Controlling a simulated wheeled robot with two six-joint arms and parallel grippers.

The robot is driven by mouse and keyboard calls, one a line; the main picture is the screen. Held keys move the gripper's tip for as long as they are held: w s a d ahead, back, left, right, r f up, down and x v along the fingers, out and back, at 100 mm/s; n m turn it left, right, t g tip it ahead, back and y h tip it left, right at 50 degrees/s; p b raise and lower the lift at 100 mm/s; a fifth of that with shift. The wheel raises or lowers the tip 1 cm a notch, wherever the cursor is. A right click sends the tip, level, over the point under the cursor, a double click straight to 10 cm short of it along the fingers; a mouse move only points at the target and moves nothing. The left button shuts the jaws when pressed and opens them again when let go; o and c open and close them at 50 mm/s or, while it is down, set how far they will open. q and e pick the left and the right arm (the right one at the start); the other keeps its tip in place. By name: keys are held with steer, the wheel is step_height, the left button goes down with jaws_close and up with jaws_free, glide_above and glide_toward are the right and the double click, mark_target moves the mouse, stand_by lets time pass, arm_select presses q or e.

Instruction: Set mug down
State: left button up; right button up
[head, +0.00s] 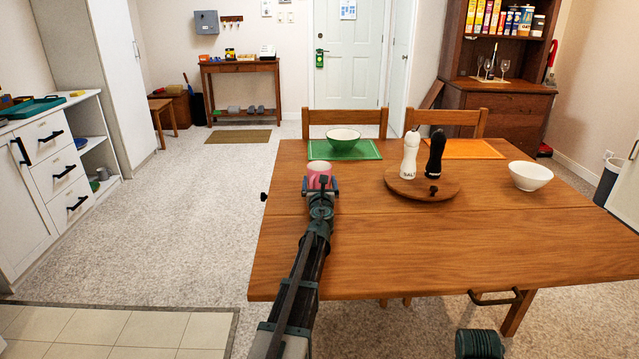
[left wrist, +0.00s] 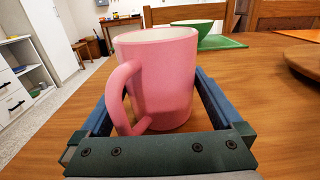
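The pink mug (head: 319,170) is upright at the left part of the wooden table, just in front of the green placemat. My left gripper (head: 321,186) has a finger on each side of it and looks shut on its body. In the left wrist view the mug (left wrist: 165,75) fills the space between the fingers, its handle towards the camera and to the left. The handle hides part of the left finger. Whether the base touches the table is hard to tell.
A green bowl (head: 343,139) sits on the green placemat (head: 317,151) behind the mug. A round wooden board (head: 447,188) with white and black shakers is to the right. A white bowl (head: 530,176) stands farther right. The table's front (head: 400,265) is clear.

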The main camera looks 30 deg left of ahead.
arm_select(q)
steer(key=shift+r, duration=0.1)
steer(key=shift+r, duration=0.15)
steer(key=v, duration=1.2)
